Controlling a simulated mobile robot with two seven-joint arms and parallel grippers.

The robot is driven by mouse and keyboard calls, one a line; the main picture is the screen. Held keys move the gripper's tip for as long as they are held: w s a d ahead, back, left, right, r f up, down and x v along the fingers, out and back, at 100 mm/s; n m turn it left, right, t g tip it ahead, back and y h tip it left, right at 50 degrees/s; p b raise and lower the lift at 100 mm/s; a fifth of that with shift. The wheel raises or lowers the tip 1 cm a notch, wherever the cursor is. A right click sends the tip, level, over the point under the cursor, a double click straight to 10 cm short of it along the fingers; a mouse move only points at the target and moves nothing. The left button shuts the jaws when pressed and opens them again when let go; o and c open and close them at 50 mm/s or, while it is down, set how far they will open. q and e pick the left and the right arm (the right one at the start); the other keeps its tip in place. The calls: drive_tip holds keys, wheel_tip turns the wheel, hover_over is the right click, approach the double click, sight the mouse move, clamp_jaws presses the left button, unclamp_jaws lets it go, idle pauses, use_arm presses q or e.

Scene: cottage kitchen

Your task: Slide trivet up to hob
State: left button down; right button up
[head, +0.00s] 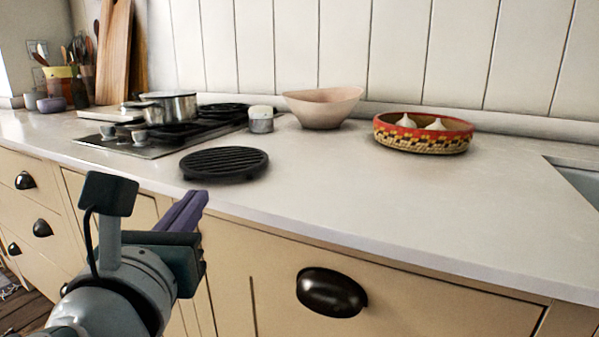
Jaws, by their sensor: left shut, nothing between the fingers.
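The trivet (224,163) is a round black slatted disc lying flat on the pale counter, to the right of the hob and a little nearer the front edge. The hob (150,148) is a dark and steel unit set in the counter, with a silver pan (170,105) on it. A short strip of counter shows between trivet and hob. My left gripper (198,203) is in front of the counter edge, below and left of the trivet in the picture. Its purple fingers are together, empty and apart from the trivet. My right gripper is not in view.
A small metal pot (261,121) stands behind the trivet, beside the hob. A pink bowl (323,107) and a patterned basket (422,135) with garlic stand further right. The counter right of the trivet is clear. A sink (577,178) is at the right edge.

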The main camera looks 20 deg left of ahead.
sight(212, 177)
use_arm(q)
drive_tip(key=shift+x, duration=2.75)
drive_tip(key=shift+x, duration=1.2)
drive_tip(key=shift+w+a, duration=0.25)
drive_tip(key=shift+w, duration=0.2)
